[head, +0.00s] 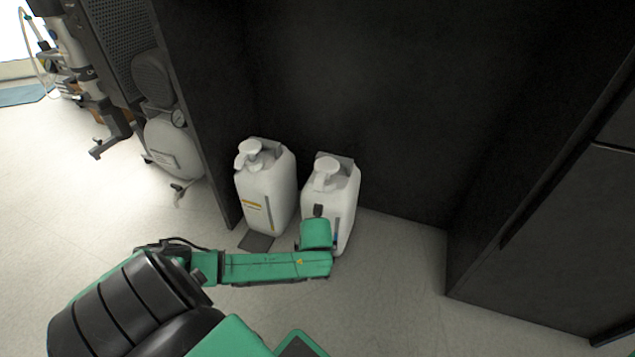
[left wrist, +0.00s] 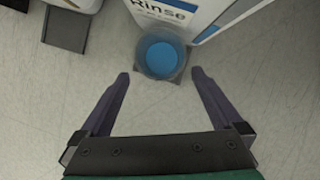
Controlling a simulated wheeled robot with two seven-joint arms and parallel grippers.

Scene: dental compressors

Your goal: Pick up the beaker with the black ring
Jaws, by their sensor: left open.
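In the head view my left arm reaches to the front of the right white pump jug (head: 343,192) and hides the beaker; the fingertips are hidden there too. My right gripper is not in view.
Another white pump jug (head: 268,190) stands to the left, with a dark square pad (head: 256,241) on the floor before it. A similar dark square lies under the beaker. Black cabinet walls (head: 400,100) enclose the jugs. Floor to the right is clear.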

